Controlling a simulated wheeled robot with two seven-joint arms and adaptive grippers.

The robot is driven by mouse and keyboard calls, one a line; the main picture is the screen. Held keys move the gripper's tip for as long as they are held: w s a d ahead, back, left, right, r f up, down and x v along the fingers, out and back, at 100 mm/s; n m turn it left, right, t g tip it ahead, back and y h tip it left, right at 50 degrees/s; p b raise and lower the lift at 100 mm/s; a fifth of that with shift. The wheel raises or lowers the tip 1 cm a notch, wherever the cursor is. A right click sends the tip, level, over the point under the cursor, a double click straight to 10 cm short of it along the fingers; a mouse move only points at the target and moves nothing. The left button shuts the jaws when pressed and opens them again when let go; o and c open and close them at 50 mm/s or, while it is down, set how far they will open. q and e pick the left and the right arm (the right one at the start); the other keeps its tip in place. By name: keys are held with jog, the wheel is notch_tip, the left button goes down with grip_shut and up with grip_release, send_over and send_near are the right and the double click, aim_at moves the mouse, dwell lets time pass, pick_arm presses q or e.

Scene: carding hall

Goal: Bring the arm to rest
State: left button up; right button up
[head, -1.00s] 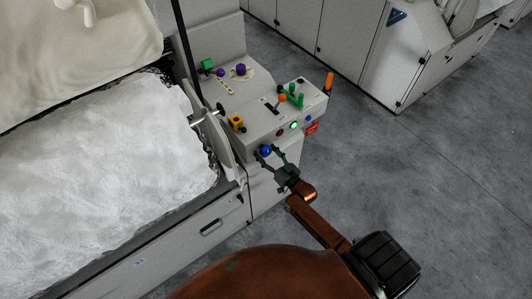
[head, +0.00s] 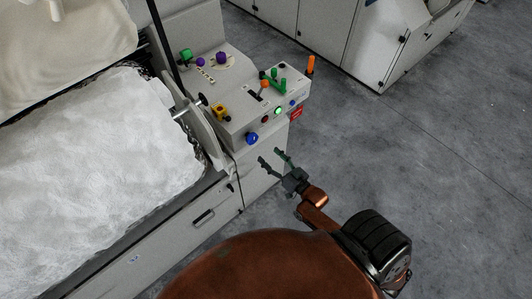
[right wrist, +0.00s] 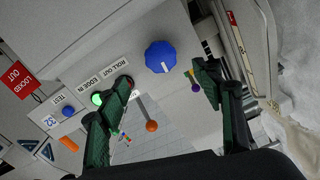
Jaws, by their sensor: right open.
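My right gripper (head: 275,160) is open and empty in the head view, in front of the grey control box (head: 238,128) and apart from it. In the right wrist view its two green fingers (right wrist: 168,90) are spread. A blue knob (right wrist: 159,57) with a white pointer line shows beyond and between the fingers, not held. The same blue knob (head: 251,138) sits on the front face of the control box in the head view. My left gripper does not show.
The control box carries a lit green button (head: 278,111), an orange-knobbed lever (head: 264,84), a yellow part (head: 219,111) and a red "LOCKED OUT" tag (right wrist: 17,78). White fibre (head: 90,150) lies left. Open grey floor (head: 420,170) is at the right.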

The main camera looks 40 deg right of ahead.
dwell(0.5)
jog(key=s+f+n+g+h, duration=0.1)
jog(key=s+f+g, duration=0.5)
jog(key=f, duration=1)
jog(key=s+f+g+h, duration=0.1)
jog(key=s+f+g, duration=0.1)
jog(key=s+f, duration=1.05)
jog(key=s+a+f+n+g, duration=0.1)
jog(key=s+f+g, duration=0.3)
jog(key=s+f, duration=0.7)
jog(key=s+a+f+n+g, duration=0.1)
jog(key=s+a+f+g, duration=0.3)
jog(key=s+f, duration=0.7)
jog(key=s+g, duration=0.1)
jog(key=s, duration=0.6)
jog(key=shift+s+n, duration=0.3)
jog(key=shift+n, duration=0.1)
jog(key=shift+c, duration=0.2)
